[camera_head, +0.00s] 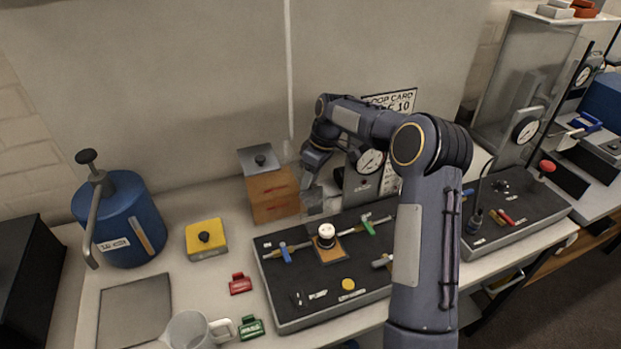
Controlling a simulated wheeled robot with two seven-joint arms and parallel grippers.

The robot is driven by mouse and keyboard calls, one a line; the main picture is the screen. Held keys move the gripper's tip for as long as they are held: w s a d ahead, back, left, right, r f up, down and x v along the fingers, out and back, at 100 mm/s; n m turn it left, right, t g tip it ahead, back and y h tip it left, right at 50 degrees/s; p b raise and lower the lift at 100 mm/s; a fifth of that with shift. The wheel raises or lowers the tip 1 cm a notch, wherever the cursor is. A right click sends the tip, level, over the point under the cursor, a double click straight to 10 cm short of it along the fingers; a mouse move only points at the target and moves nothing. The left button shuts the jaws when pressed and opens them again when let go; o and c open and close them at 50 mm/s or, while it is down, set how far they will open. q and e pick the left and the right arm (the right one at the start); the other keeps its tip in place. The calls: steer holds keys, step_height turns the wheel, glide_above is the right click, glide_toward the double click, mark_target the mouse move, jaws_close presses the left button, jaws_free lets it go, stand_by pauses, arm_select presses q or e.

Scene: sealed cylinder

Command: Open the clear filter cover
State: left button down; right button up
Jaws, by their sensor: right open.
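My right arm comes in from the lower right, and its gripper (309,187) points down behind the black panel (300,318), next to the wooden box. The gripper is open. A small, pale, see-through piece (315,205) shows just under the fingertips at the panel's back edge. It may be the clear filter cover, but it is small and partly hidden by the gripper. I cannot tell whether the fingers touch it or whether it is open. My left gripper is not in view.
The wooden box (270,195) stands close left of the gripper; a round gauge (370,162) stands to its right. The panel carries a white-topped knob (326,232) and blue and green valve levers. A blue tank (125,220), yellow block (206,240) and mug (187,330) stand left.

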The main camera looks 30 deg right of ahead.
steer(key=shift+s+a+f, duration=0.2)
steer(key=shift+a+f, duration=0.05)
steer(key=shift+a, duration=0.05)
steer(key=b+v, duration=0.1)
steer(key=v, duration=0.7)
steer(key=shift+f, duration=0.15)
stand_by(0.4)
